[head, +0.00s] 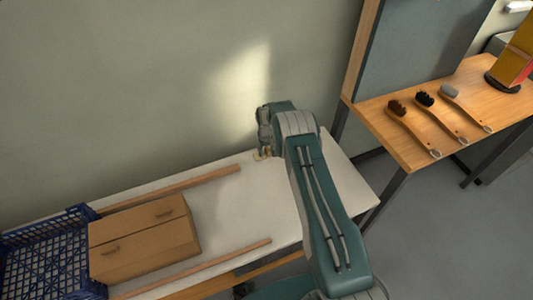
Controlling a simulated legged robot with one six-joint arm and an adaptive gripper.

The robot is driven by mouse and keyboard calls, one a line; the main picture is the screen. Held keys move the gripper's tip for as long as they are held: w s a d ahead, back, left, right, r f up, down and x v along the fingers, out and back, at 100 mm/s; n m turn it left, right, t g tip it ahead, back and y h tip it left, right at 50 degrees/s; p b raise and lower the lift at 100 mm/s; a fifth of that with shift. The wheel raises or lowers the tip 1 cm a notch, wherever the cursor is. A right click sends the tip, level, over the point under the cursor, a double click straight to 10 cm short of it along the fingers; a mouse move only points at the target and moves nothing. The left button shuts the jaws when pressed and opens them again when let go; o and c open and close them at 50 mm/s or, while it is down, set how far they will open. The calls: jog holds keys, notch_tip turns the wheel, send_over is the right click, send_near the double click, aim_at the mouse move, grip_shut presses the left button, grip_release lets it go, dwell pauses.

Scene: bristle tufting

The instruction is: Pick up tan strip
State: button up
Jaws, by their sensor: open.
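A long tan-brown strip (172,190) lies along the back of the white table, near the wall. A second similar strip (205,268) runs along the table's front side. I cannot tell which of the two is the tan strip. My gripper (263,154) is low over the back of the table, just right of the back strip's right end and apart from it. The gripper is small and partly hidden by my arm. A small pale tan patch shows at its tip; I cannot tell whether it is a finger or another thing.
A cardboard box (143,240) sits between the strips, beside a blue crate (45,252) at left. The white table (235,215) is bare between box and arm. At right, a wooden table (395,140) bears several brushes (440,116) and a grey upright panel (415,45).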

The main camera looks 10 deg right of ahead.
jog(key=shift+d, duration=0.15)
grip_shut()
jog(key=shift+r, duration=0.1)
